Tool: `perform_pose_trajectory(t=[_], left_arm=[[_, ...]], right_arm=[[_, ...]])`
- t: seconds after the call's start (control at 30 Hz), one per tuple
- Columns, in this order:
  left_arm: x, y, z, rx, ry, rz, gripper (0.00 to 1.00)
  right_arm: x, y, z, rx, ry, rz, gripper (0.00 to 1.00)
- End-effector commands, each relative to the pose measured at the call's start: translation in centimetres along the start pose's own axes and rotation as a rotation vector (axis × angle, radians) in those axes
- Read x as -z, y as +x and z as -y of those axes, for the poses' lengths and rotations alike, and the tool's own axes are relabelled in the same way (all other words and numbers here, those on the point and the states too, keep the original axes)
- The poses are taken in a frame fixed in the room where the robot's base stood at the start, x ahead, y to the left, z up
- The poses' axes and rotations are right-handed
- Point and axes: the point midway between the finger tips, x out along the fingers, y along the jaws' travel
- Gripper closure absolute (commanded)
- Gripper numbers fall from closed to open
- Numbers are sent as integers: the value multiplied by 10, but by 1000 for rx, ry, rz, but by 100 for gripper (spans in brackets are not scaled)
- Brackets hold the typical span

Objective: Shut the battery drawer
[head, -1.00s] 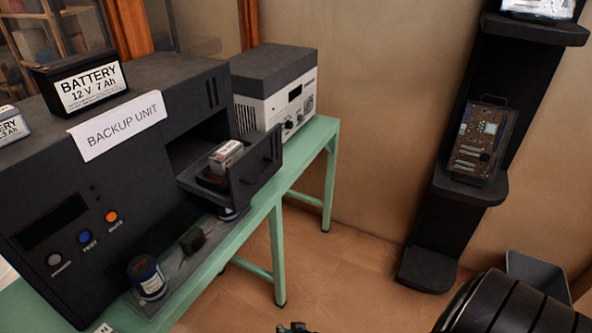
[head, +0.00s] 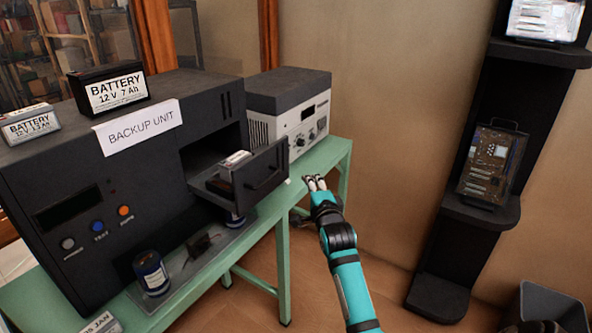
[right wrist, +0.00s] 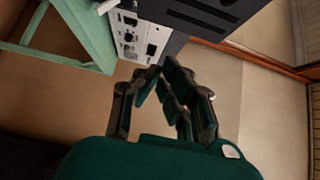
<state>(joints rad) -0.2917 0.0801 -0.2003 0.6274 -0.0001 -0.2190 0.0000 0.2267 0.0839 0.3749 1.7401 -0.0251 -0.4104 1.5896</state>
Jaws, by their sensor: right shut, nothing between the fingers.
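The battery drawer (head: 262,174) stands pulled out from the right part of the black backup unit (head: 70,190) in the head view. A small battery (head: 235,160) lies in it. In the right wrist view the fingers of my right gripper (right wrist: 163,78) come together in front of the white and grey device. My left gripper is not in view.
The white and grey device (head: 290,122) stands behind the drawer on the green table (head: 262,222). Batteries (head: 112,88) rest on top of the backup unit. A blue can (head: 150,272) stands before it. A black shelf (head: 475,180) stands at the right.

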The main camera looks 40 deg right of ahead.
Motion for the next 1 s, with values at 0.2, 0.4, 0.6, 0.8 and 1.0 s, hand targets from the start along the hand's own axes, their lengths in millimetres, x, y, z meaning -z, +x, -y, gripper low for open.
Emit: perform_pose_trajectory(t=[0.2,0.4,0.6,0.8,1.0], left_arm=[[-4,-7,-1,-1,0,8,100],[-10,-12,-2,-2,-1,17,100],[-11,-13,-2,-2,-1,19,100],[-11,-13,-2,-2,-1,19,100],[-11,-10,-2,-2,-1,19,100]], right_arm=[[0,47,2,0,-4,0,100],[-22,65,0,-1,0,1,100],[-29,71,-1,-1,-2,1,100],[-29,71,-1,0,-2,1,100],[-31,73,-1,0,-1,1,100]])
